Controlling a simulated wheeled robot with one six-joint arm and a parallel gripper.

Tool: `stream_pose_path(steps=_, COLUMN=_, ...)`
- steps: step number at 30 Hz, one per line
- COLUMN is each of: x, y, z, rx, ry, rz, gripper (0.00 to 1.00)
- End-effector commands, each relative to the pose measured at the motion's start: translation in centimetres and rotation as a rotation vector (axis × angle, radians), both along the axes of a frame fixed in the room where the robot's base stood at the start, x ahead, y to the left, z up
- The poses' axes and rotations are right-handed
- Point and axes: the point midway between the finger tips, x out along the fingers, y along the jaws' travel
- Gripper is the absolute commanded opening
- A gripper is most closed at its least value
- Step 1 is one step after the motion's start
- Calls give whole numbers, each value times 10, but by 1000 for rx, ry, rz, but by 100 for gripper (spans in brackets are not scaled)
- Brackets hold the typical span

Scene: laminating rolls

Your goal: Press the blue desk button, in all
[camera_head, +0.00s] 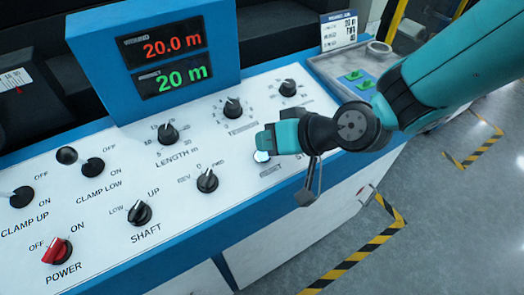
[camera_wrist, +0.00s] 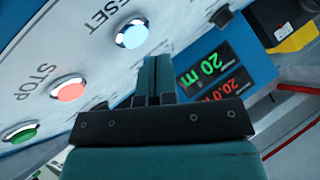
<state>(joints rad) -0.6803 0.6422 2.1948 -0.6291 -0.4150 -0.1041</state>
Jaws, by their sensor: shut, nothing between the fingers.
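The blue button (camera_head: 262,156) is a round lit button on the white panel, partly hidden behind my gripper in the head view. In the wrist view the blue button (camera_wrist: 132,33) glows blue-white beside the word RESET. My gripper (camera_head: 268,141) has teal fingers, shut and empty, over the panel at the button. In the wrist view the shut fingers (camera_wrist: 154,66) lie just to the right of and below the button in the picture. I cannot tell whether the fingertips touch it.
A red button (camera_wrist: 69,89) marked STOP and a green button (camera_wrist: 20,132) lie in line with it. Several black knobs, such as the length knob (camera_head: 168,133), and a red power knob (camera_head: 57,250) stand on the panel. The display box (camera_head: 168,60) reads 20.0 m and 20 m.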

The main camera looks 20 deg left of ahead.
Motion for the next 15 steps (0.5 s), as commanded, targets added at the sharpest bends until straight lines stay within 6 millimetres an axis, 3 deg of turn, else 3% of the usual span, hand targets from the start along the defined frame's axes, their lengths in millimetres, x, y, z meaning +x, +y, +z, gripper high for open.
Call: stream_pose_path(steps=15, x=0, y=1, z=-9, rx=0, ry=0, rz=0, gripper=0)
